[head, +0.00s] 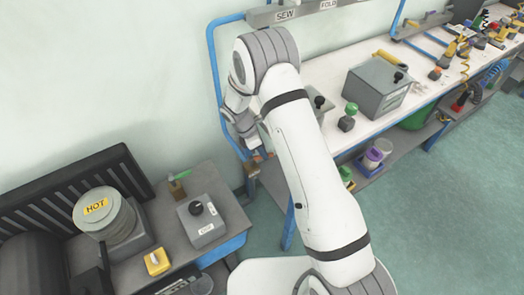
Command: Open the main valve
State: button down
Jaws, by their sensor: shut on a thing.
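My gripper (257,155) is at the end of my arm, low beside the upright blue tube (218,88) at the left end of the sewing bench. It is small in the head view and partly hidden by my own arm. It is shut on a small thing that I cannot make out. A bit of orange shows beside the fingers. I cannot pick out the main valve for certain.
The sewing bench (333,68) carries a grey box (377,88) and a green-knobbed device (348,117). At lower left, a table holds a pot marked HOT (104,214), a grey knob box (201,220) and a yellow block (157,262). The floor at right is clear.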

jog(key=shift+s+m, duration=0.2)
jog(key=shift+m, duration=0.3)
jog(key=c, duration=1.4)
grip_release()
jog(key=shift+b+v, duration=0.55)
jog(key=shift+v, duration=3.35)
jog(key=shift+w+d, duration=0.1)
jog(key=shift+w, duration=0.05)
